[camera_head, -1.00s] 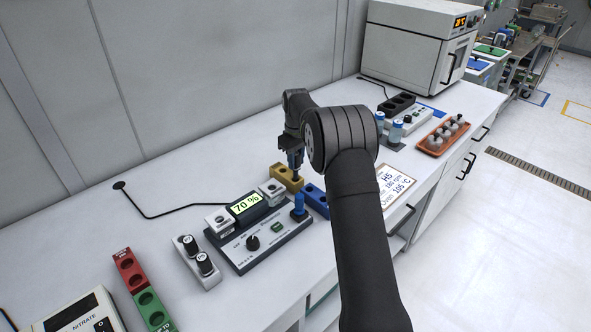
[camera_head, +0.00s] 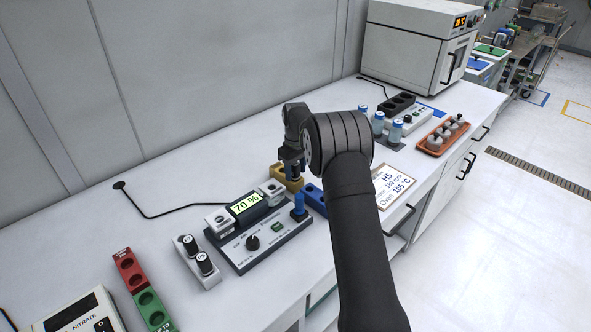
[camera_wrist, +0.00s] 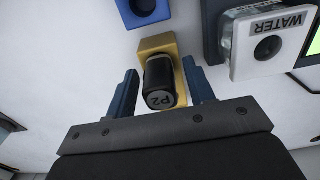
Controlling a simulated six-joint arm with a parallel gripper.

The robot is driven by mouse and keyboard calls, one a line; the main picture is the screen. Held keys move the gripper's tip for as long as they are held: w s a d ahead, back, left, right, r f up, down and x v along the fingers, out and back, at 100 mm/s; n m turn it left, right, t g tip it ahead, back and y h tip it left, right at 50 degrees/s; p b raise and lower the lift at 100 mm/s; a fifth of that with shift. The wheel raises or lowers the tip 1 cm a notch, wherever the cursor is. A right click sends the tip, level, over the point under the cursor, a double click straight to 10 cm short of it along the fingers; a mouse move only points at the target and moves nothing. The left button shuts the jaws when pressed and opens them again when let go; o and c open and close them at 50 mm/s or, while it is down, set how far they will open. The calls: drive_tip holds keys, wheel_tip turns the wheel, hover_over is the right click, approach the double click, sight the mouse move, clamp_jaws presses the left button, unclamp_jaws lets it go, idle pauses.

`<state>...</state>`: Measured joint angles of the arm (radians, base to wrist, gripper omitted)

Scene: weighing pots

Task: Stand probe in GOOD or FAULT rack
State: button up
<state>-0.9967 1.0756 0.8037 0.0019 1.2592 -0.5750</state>
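A black probe marked P2 (camera_wrist: 160,88) stands in a yellow holder (camera_wrist: 157,44), also visible in the head view (camera_head: 290,184). My gripper (camera_wrist: 162,86) is open, with its blue fingers on either side of the probe and a gap at each side. In the head view my gripper (camera_head: 291,172) is low over the yellow holder, and the probe is hidden there. A red rack (camera_head: 131,277) and a green rack (camera_head: 156,319) stand end to end at the lower left; their holes look empty. Their labels are too small to read.
A tester (camera_head: 248,246) reads 70 % and has white pots beside its display. A grey block (camera_head: 183,250) holds two dark-capped items. A blue block (camera_head: 313,190) is beside the yellow holder. A white bench instrument (camera_head: 75,318) stands at the lower left.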

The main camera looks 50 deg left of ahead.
sight(296, 164)
drive_tip(key=shift+r, duration=0.1)
wheel_tip(296, 164, up, 12)
idle(0.5)
drive_tip(key=shift+f, duration=4.1)
